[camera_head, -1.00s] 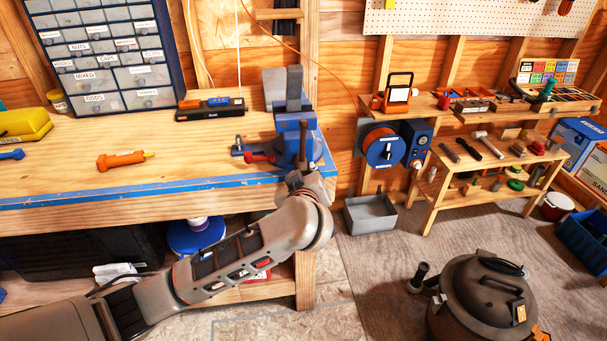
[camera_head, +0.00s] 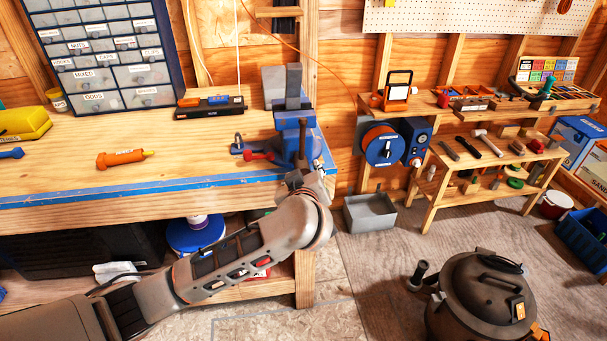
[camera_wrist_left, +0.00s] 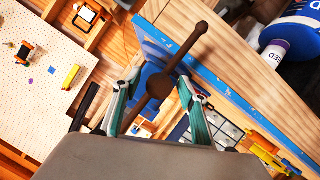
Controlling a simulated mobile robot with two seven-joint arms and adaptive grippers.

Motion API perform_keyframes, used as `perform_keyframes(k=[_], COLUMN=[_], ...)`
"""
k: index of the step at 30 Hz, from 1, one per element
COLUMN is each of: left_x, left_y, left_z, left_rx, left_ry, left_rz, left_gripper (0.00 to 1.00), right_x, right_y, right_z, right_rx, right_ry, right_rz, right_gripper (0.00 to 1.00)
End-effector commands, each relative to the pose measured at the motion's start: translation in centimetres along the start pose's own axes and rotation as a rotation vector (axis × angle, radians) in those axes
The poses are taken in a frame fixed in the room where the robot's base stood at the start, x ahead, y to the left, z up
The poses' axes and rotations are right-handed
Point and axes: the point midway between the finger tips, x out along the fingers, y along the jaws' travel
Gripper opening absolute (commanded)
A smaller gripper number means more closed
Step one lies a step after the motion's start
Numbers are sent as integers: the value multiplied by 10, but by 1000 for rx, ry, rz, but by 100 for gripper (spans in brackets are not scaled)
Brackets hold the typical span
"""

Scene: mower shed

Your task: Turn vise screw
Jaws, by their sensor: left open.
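The blue and grey vise (camera_head: 292,122) stands at the right front corner of the workbench. Its brown screw handle (camera_head: 302,150) looks nearly upright in the head view. In the left wrist view the handle bar (camera_wrist_left: 185,52) runs slantwise through the round screw head (camera_wrist_left: 159,86), with the blue vise body behind. My left gripper (camera_head: 312,172) is in front of the vise. In the left wrist view my left gripper (camera_wrist_left: 157,112) is open, its green fingers on either side of the screw head and bar. I cannot tell whether they touch. My right gripper is not in view.
The workbench (camera_head: 200,150) has a blue front edge. An orange tool (camera_head: 120,158) and a red-handled tool (camera_head: 258,155) lie on it. A drawer cabinet (camera_head: 110,55) stands behind. A round vacuum-like canister (camera_head: 480,300) stands on the floor at right.

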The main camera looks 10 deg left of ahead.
Motion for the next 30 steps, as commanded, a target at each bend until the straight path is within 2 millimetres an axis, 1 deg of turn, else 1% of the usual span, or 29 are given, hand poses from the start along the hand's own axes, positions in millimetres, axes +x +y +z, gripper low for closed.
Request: perform_keyframes(k=[4, 8, 15, 21, 25, 30], left_x=[-4, -20, -70, -103, -116, -121], left_y=[0, 1, 1, 0, 0, 0], left_z=[-1, -1, 0, 1, 1, 1], left_rx=[0, -1, -3, -3, -1, 0], left_ry=[2, 2, -1, -2, -2, -1], left_rz=[1, 4, 5, 2, 1, 0], left_gripper=[42, 42, 42, 42, 42, 42], right_x=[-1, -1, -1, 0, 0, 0], right_y=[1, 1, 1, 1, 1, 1], right_z=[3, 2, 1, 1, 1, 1], right_rx=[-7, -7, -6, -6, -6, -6], right_ry=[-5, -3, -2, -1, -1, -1], right_rz=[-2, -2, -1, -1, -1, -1], right_gripper=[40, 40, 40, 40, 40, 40])
